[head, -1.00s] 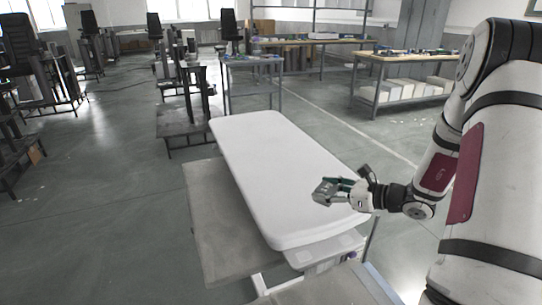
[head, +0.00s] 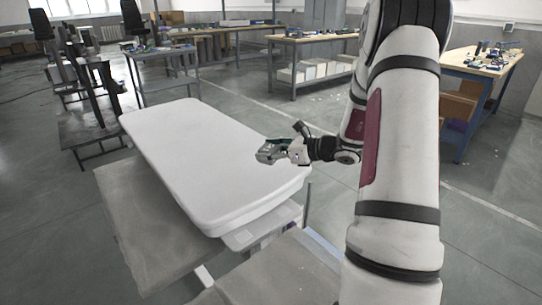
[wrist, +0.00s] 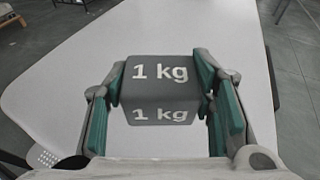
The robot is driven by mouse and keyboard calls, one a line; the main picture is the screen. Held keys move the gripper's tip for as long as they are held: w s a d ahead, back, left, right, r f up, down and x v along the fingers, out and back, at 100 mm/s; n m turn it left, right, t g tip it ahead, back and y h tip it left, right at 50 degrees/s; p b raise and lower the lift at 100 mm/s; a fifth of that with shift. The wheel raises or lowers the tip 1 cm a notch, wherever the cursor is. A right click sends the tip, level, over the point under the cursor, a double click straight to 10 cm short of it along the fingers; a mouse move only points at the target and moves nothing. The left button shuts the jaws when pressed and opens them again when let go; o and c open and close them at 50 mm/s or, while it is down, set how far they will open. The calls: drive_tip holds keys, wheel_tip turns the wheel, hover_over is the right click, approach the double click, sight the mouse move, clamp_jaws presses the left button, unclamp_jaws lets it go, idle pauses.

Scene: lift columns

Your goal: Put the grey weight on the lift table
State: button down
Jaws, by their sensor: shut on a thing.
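The grey weight (wrist: 158,90) is a block marked "1 kg" on two visible faces. My gripper (wrist: 160,85) is shut on it, with a green-padded finger on each side. In the head view my gripper (head: 272,150) holds the weight (head: 266,155) over the near right part of the white lift table (head: 200,150). The lift table's white top (wrist: 60,80) lies behind and around the weight in the wrist view. I cannot tell how far the weight is above the top, and its underside is hidden.
The white top is otherwise bare. A grey platform (head: 140,225) lies below its left side. Workbenches (head: 310,40) with clutter stand behind, and a blue-framed bench (head: 480,62) stands at the right. Open floor lies right of the table.

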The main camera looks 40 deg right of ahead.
drive_tip(key=b, duration=0.1)
hover_over(253, 157)
drive_tip(key=shift+s+f, duration=0.1)
drive_tip(key=shift+f, duration=0.25)
drive_tip(key=shift+w+f, duration=0.2)
drive_tip(key=shift+w, duration=0.05)
drive_tip(key=shift+f+b, duration=0.7)
drive_tip(key=shift+f, duration=0.85)
drive_tip(key=shift+f, duration=0.2)
drive_tip(key=c, duration=0.7)
unclamp_jaws()
drive_tip(key=shift+s, duration=0.15)
